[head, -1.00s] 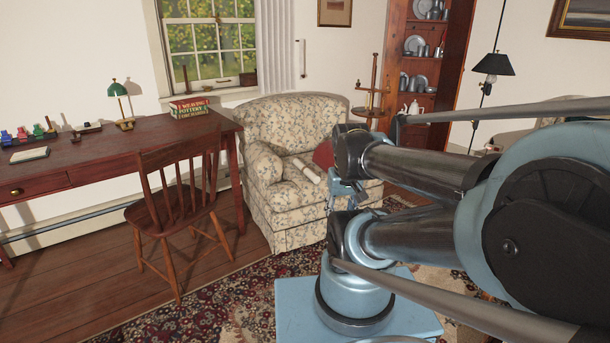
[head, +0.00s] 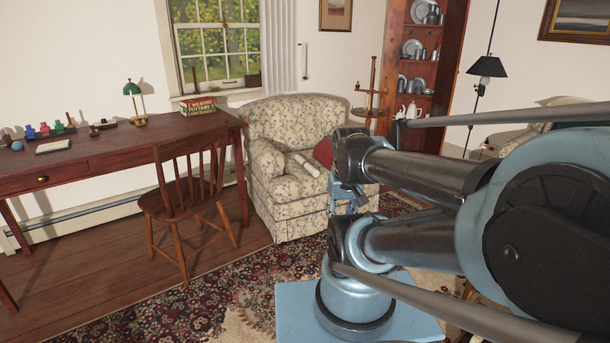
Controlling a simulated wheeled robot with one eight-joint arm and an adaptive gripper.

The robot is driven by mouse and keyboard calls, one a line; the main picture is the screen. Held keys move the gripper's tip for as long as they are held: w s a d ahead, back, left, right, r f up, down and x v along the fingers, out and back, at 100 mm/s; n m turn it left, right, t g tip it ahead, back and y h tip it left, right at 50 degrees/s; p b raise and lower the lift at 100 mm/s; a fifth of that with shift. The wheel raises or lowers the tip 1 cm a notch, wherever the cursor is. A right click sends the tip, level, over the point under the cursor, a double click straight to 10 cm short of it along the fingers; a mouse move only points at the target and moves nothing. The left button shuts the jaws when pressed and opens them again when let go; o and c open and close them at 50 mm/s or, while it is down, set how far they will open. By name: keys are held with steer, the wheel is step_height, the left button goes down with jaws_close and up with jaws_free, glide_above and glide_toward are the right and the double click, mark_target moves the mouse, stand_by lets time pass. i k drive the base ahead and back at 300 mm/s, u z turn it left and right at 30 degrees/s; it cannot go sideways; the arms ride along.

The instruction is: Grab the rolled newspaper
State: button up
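The rolled newspaper (head: 306,164) is a pale, off-white roll lying slantwise on the seat of the floral armchair (head: 290,228). A red cushion (head: 324,152) is beside it to the right, partly hidden by my arm. My gripper (head: 345,196) seems to be the small blue-grey part hanging below the arm's far joint, in front of the armchair's right side in the picture. It appears apart from the newspaper. Its fingers are too small and too covered to tell whether they are open or shut.
A wooden chair (head: 187,205) stands left of the armchair, before a long red-brown desk (head: 105,163) with books and a green lamp. A patterned rug (head: 190,315) covers the floor in front. A tall shelf (head: 452,60) with pewter and a tiered stand (head: 371,100) are behind.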

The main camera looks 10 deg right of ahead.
mark_target(314, 170)
steer(key=k, duration=0.55)
steer(key=u, duration=1.3)
steer(key=i, duration=2.45)
steer(key=z, duration=2.15)
